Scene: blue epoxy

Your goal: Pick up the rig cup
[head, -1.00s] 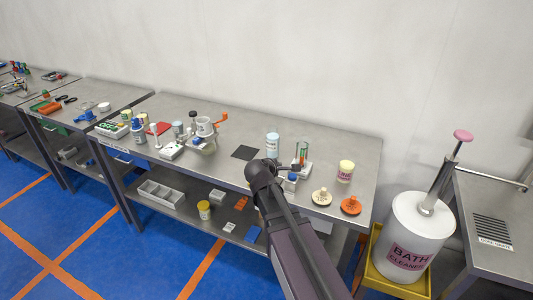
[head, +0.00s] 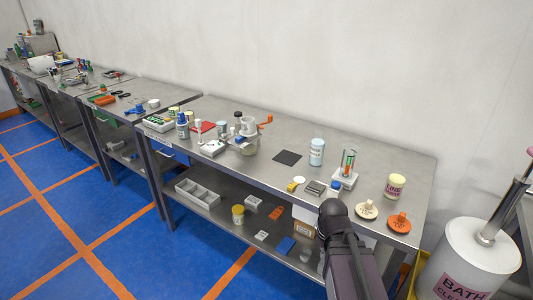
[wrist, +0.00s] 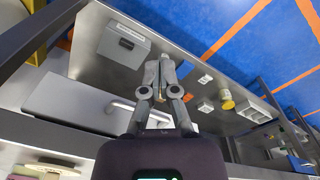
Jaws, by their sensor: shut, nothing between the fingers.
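A white cup (head: 248,125) sits in a small rig with an orange handle (head: 265,122) on the steel bench, left of centre in the head view. I take it to be the rig cup; its base is partly hidden by clutter. My gripper (wrist: 161,64) shows in the wrist view, with its fingers together and nothing between them. It hangs over the lower-shelf area, apart from the cup. In the head view only my dark arm shows at the bottom right, and the gripper is hidden.
Bottles and a white block (head: 212,147) crowd the rig. A black square (head: 287,157) lies to its right, then a pale blue bottle (head: 317,151) and a tube stand (head: 345,174). The lower shelf holds a grey divided tray (head: 197,192) and a yellow-lidded jar (head: 238,214).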

